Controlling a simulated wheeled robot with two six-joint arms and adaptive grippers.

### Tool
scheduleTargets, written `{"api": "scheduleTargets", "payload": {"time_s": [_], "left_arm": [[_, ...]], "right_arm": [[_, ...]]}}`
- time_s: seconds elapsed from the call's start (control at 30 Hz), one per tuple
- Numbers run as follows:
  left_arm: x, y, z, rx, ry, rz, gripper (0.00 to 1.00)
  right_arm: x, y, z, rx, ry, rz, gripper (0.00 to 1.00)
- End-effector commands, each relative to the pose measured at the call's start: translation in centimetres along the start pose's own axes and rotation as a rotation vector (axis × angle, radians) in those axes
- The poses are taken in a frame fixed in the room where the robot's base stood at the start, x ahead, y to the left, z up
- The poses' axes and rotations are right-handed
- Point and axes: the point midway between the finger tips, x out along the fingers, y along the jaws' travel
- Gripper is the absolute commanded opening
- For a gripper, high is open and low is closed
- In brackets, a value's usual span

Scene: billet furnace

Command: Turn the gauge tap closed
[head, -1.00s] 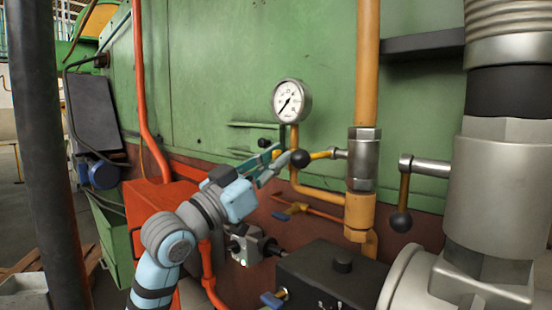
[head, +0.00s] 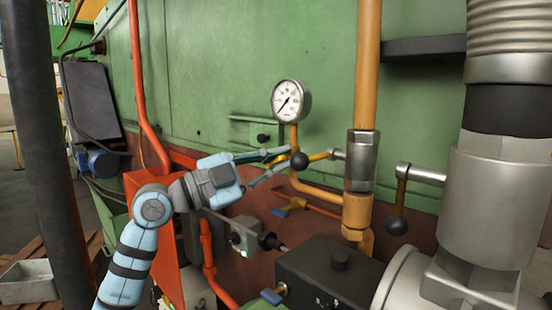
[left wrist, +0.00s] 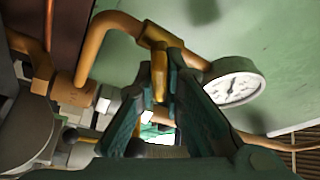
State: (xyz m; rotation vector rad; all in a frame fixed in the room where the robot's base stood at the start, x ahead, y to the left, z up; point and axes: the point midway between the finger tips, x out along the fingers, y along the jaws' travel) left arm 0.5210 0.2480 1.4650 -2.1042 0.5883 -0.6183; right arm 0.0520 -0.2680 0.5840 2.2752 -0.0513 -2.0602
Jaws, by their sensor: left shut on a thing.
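The gauge tap's yellow lever (left wrist: 159,72) shows in the left wrist view, between the green fingers of my left gripper (left wrist: 160,88). It comes off a fitting (left wrist: 155,34) on the yellow gauge pipe (left wrist: 102,35). My left gripper (head: 284,158) is shut on this lever, reaching in from the left below the round white gauge (head: 291,100). The gauge also shows in the left wrist view (left wrist: 235,86). In the head view the fingertips and a black ball largely hide the tap. My right gripper is in neither view.
A lever with a black ball (head: 299,161) lies just beside my fingertips, from a steel valve (head: 361,160) on the thick yellow pipe. Another ball lever (head: 397,226) hangs at the right. A blue-handled tap (head: 280,212) and a black box (head: 335,272) are below.

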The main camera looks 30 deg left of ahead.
Motion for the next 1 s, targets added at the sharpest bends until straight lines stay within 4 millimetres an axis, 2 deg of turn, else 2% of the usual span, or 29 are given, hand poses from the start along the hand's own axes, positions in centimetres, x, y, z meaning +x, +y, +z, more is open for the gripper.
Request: {"api": "scheduleTargets", "payload": {"time_s": [0.5,1.0], "left_arm": [[0.0,0.1,-0.1,0.411,0.0,0.172,0.0],[0.0,0.3,0.1,0.566,-0.001,0.238,0.0]], "right_arm": [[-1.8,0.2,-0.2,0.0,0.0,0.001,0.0],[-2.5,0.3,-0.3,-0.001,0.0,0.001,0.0]]}}
